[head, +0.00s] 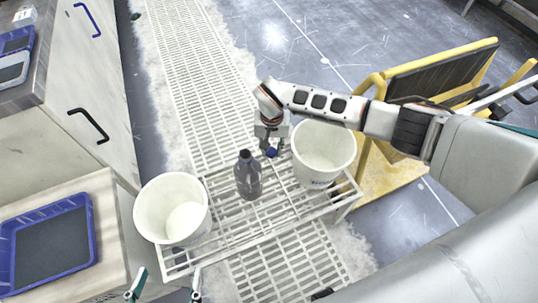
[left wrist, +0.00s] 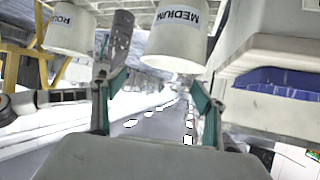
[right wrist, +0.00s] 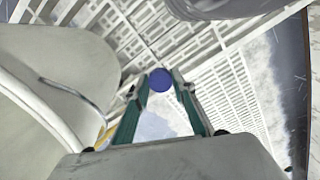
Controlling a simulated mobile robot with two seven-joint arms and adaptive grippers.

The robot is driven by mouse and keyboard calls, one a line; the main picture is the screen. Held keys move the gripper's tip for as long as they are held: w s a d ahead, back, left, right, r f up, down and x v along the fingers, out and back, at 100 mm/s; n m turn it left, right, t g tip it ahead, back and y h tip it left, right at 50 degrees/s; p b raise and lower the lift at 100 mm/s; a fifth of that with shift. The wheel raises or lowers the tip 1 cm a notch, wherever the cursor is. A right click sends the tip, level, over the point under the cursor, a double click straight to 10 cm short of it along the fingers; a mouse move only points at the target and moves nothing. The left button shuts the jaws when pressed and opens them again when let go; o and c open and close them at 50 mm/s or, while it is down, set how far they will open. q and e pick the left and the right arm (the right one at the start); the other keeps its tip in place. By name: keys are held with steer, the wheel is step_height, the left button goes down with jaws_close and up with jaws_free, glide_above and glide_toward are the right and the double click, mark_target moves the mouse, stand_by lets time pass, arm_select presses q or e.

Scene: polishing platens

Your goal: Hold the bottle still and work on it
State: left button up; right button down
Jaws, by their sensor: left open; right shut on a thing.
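A grey, semi-clear bottle (head: 248,178) with a dark neck stands upright on the white slatted rack, between two white buckets. It also shows in the left wrist view (left wrist: 121,38), beyond the left finger, and its body shows at the top edge of the right wrist view (right wrist: 225,6). My right gripper (head: 271,149) is shut on a small round blue cap (right wrist: 160,80), just right of the bottle's neck and apart from it. My left gripper (head: 167,288) is open and empty at the lower left of the head view, well short of the bottle.
One white bucket (head: 172,212) stands left of the bottle, marked MEDIUM in the left wrist view (left wrist: 180,35); another (head: 322,155) stands right, close to my right gripper. The slatted rack (head: 235,238) has bare room in front. A counter with a blue tray (head: 92,235) is at left; a yellow-framed stand (head: 440,70) is at right.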

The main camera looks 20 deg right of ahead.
mark_target(271, 161)
steer(key=shift+f, duration=0.55)
steer(key=f, duration=0.1)
steer(key=f+b, duration=0.1)
steer(key=f, duration=0.1)
steer(key=shift+s+f, duration=0.2)
steer(key=shift+f, duration=0.1)
steer(key=shift+w+f+b, duration=0.25)
steer(key=shift+b, duration=0.1)
steer(key=shift+r, duration=0.15)
steer(key=shift+f, duration=0.25)
steer(key=c, duration=1.7)
jaws_free()
arm_select(q)
steer(key=shift+w+d+r+n+t, duration=0.3)
steer(key=shift+w+d+r, duration=0.15)
steer(key=shift+d+r, duration=0.25)
steer(key=shift+s, duration=0.1)
